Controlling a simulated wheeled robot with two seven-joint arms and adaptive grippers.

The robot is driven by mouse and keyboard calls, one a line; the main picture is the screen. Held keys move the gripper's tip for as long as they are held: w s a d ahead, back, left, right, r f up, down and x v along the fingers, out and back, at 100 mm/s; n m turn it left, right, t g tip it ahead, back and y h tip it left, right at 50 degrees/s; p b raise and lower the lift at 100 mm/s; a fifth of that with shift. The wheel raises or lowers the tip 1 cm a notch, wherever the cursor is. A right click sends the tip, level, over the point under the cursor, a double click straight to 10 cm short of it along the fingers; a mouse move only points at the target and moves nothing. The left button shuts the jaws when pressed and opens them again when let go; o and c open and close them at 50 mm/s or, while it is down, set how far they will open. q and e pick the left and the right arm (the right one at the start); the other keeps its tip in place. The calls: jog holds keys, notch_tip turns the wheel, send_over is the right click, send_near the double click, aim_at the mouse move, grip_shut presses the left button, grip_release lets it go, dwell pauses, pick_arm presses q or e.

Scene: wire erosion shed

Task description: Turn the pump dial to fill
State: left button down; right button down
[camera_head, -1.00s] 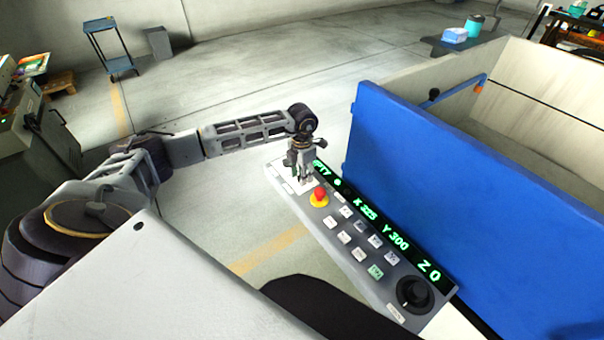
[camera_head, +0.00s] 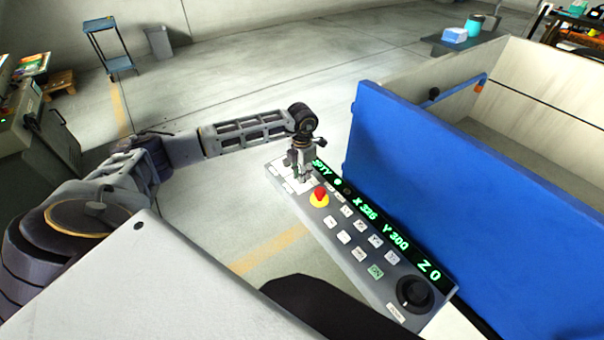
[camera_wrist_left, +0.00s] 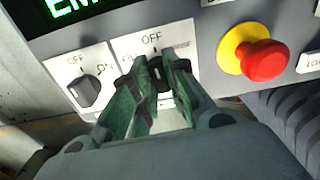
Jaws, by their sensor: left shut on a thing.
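The pump dial (camera_wrist_left: 158,74) is a small dark knob on a white label plate marked OFF at the top. My left gripper (camera_head: 303,180) reaches down onto the far-left end of the grey control panel (camera_head: 348,262). In the left wrist view its green fingers (camera_wrist_left: 157,78) are closed on the dial from both sides. The fingers hide much of the dial, so I cannot tell its exact setting. My right gripper is not in view.
Left of the dial is another knob (camera_wrist_left: 84,92) marked OFF and ON. Right of it is a red emergency button (camera_wrist_left: 264,60) on a yellow base. The panel has several keys and a large black handwheel (camera_head: 414,293). A blue tank wall (camera_head: 450,200) stands behind.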

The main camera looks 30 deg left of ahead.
pick_arm(q)
jog(key=shift+n, duration=5.3)
jog(key=c, duration=1.4)
grip_release()
jog(key=shift+c, duration=0.2)
jog(key=shift+r, duration=0.55)
notch_tip(320, 180, up, 11)
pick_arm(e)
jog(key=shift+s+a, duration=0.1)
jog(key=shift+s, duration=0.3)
